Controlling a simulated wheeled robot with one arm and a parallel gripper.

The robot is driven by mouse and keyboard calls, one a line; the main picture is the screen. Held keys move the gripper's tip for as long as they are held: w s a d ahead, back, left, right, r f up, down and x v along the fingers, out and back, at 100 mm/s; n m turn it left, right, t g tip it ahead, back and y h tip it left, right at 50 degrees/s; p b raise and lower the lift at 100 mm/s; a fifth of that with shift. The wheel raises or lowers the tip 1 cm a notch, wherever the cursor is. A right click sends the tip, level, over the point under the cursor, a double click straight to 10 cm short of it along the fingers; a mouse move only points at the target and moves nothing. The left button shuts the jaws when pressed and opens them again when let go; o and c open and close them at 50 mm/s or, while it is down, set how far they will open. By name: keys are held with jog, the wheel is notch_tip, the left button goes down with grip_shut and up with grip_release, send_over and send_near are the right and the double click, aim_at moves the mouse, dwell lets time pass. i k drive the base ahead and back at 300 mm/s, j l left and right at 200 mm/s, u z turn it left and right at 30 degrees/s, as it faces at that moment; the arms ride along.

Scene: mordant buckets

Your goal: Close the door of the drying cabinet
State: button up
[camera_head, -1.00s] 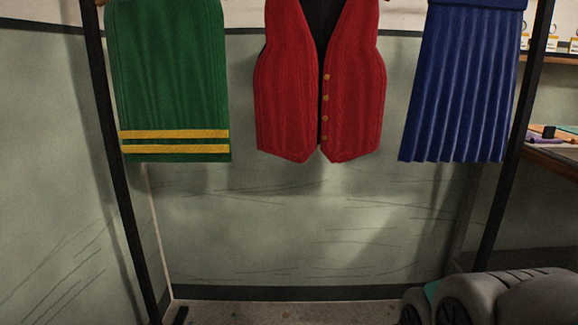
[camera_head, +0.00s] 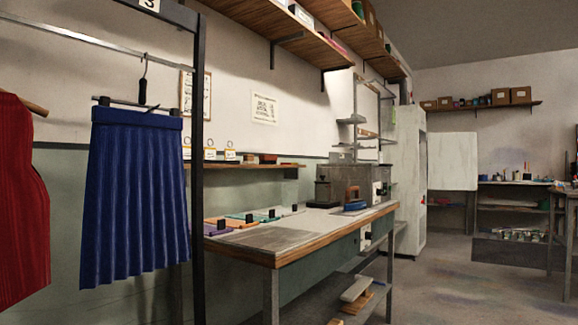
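A tall white cabinet (camera_head: 409,185) stands far off along the left wall, beyond the workbench. It looks like the drying cabinet. A white door panel (camera_head: 452,161) sticks out to the right from its front and appears open. The door covers only the upper part of the cabinet's height. The cabinet's inside is mostly hidden at this angle. My gripper is not in view.
A blue skirt (camera_head: 136,195) and a red vest (camera_head: 22,200) hang from a rack with a black post (camera_head: 197,150) close by. A workbench (camera_head: 290,252) runs along the left wall. A table (camera_head: 566,190) stands at the right edge. The floor (camera_head: 450,285) between is open.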

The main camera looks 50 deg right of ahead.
aim_at(453, 157)
jog(key=i+l+z, duration=0.1)
jog(key=l+z, duration=0.35)
jog(key=i+l+z, duration=0.15)
jog(key=l+z, duration=0.3)
jog(key=l, duration=0.2)
jog(key=i+l+z, duration=0.25)
jog(key=l+z, duration=0.2)
jog(key=i+l+z, duration=0.3)
jog(key=l+z, duration=0.15)
jog(key=i+l+z, duration=0.25)
jog(key=z, duration=0.15)
jog(key=i+l+z, duration=0.1)
jog(key=i+z, duration=0.55)
jog(key=i, duration=7.8)
jog(key=i+z, duration=0.15)
jog(key=i, duration=0.35)
jog(key=i+z, duration=0.15)
jog(key=i, duration=0.4)
jog(key=i+j+z, duration=0.15)
jog(key=i, duration=0.35)
jog(key=i+j+z, duration=0.15)
jog(key=i, duration=0.35)
jog(key=i+l+z, duration=0.2)
jog(key=i, duration=0.8)
jog(key=j, duration=0.15)
